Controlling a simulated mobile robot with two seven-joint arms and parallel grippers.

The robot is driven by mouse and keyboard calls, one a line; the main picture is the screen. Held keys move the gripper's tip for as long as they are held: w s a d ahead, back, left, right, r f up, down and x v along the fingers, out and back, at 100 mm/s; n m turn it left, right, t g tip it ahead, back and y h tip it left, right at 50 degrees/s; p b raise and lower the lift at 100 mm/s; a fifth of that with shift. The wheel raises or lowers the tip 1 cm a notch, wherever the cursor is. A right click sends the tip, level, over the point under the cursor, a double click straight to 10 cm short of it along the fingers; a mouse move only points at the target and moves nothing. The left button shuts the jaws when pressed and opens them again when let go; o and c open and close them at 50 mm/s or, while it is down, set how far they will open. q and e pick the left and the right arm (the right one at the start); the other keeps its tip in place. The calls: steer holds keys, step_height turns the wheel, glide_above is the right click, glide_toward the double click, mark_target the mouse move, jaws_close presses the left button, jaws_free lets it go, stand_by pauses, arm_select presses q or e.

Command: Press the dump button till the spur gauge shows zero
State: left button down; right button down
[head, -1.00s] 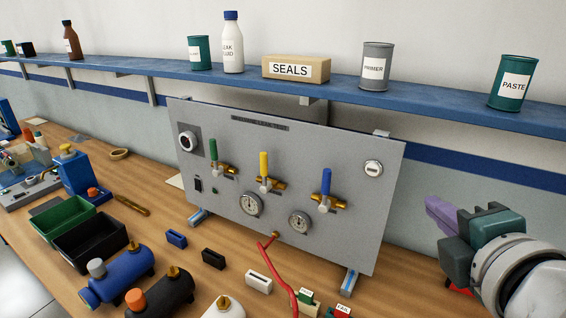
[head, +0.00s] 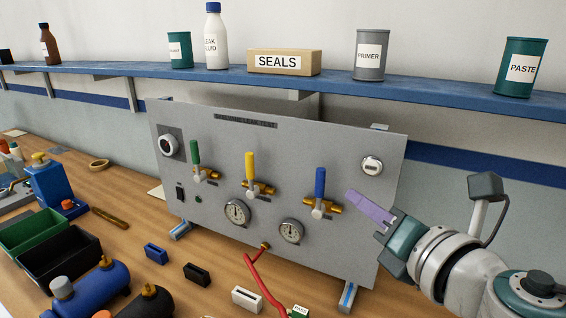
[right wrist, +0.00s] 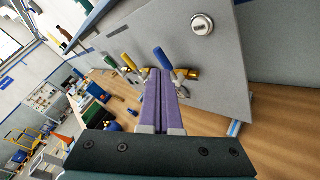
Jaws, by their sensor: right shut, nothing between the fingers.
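The grey leak test panel (head: 270,130) stands on the bench. It carries a left gauge (head: 237,213) and a right gauge (head: 291,231); their labels and readings are too small to read. No part is legibly marked as the dump button. A round white fitting (head: 372,165) is at the panel's upper right, also in the right wrist view (right wrist: 202,25). A small dark switch (head: 180,193) and a small green round part (head: 198,200) are at the left. My right gripper (head: 351,197), with purple fingers, is shut and empty, in front of the panel's right side. My left gripper is not in view.
Green (head: 195,153), yellow (head: 250,167) and blue (head: 320,182) valve levers stick out from the panel; the blue one is left of my fingers. A red hose (head: 256,275) runs from the panel's bottom. A blue shelf (head: 220,78) with cans overhangs it.

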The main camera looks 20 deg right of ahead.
mark_target(371, 167)
steer(key=shift+w+d+b, duration=0.3)
steer(key=shift+w+d, duration=1)
steer(key=shift+d, duration=0.25)
steer(key=shift+w+d+b, duration=0.3)
steer(key=shift+w+d, duration=0.95)
steer(key=shift+d, duration=0.25)
steer(key=shift+w, duration=0.15)
steer(key=shift+w+d, duration=0.15)
steer(key=shift+d, duration=0.1)
steer(key=shift+w+d+b, duration=0.25)
steer(key=shift+d+b, duration=0.05)
steer(key=shift+s+a, duration=0.1)
stand_by(0.6)
steer(key=shift+s+a, duration=0.45)
steer(key=shift+a, duration=0.05)
steer(key=shift+p, duration=0.3)
